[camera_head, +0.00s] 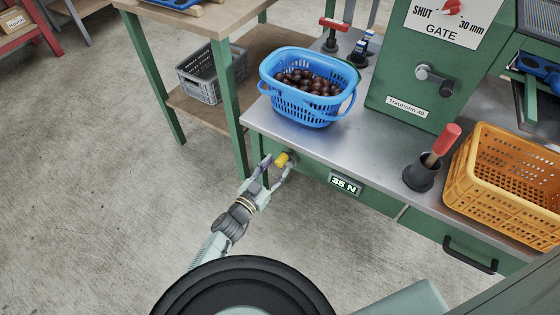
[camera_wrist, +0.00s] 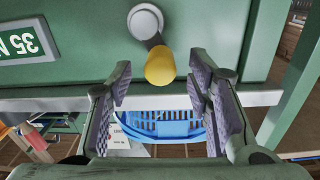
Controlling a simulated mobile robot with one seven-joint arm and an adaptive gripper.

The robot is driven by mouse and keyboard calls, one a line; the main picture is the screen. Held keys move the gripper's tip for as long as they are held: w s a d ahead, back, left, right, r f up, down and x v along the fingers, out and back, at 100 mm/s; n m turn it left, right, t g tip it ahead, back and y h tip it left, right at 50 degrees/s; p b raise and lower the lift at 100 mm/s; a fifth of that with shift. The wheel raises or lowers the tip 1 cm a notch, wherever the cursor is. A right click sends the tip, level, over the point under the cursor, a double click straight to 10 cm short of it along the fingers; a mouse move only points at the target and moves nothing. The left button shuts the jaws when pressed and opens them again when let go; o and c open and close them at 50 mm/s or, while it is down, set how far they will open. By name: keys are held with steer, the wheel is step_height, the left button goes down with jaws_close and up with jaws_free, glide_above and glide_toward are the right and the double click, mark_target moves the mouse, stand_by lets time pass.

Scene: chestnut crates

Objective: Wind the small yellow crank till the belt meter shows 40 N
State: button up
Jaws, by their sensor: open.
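The small yellow crank (camera_head: 281,159) sits on the green front panel under the steel bench top. In the wrist view its yellow knob (camera_wrist: 160,66) hangs from a short grey arm on a round pale hub. My gripper (camera_head: 275,167) is open in front of it. In the wrist view its two fingertips (camera_wrist: 160,72) stand to either side of the knob, with a gap visible on both sides. The belt meter (camera_head: 345,184) reads 35 N. It also shows turned over at the left edge of the wrist view (camera_wrist: 27,42), partly cut off.
A blue basket of chestnuts (camera_head: 311,118) stands on the bench above the crank. An orange crate (camera_head: 507,180) and a dark cup with a red-handled tool (camera_head: 422,177) stand to the right. A green table leg (camera_head: 227,95) stands left. Open concrete floor lies left.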

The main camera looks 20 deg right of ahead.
mark_target(279, 165)
steer(key=shift+x, duration=1.6)
steer(key=c, duration=1.1)
steer(key=shift+s, duration=0.1)
